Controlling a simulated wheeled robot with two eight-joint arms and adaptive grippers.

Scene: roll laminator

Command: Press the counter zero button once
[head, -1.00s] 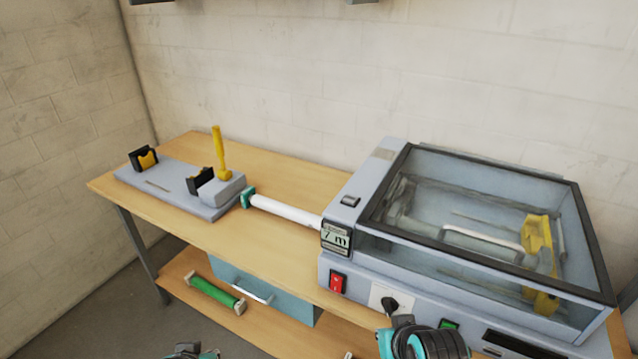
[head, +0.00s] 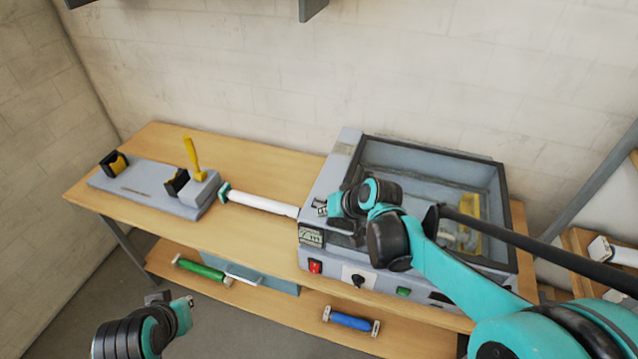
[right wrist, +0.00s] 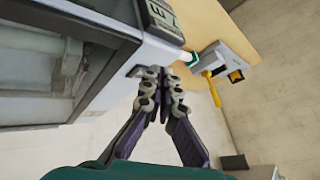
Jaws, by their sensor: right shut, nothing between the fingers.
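The grey roll laminator (head: 322,262) stands on the bench, with the counter display (head: 312,236) on its front left corner. The display also shows at the top of the right wrist view (right wrist: 163,14). My right gripper (head: 324,208) is over the laminator's left top panel, just behind the display. In the right wrist view its fingers (right wrist: 161,75) are shut together and empty, close to the panel. The counter zero button cannot be made out behind the fingers; whether they touch it I cannot tell. My left gripper (head: 172,303) hangs low in front of the bench, its opening unclear.
The laminator has a clear lid, a red switch (head: 315,266), a black knob (head: 358,281) and a green button (head: 403,291). A white roll (head: 262,203) and a grey stand (head: 150,190) lie to its left. Green (head: 200,269) and blue (head: 350,320) rolls lie on the lower shelf.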

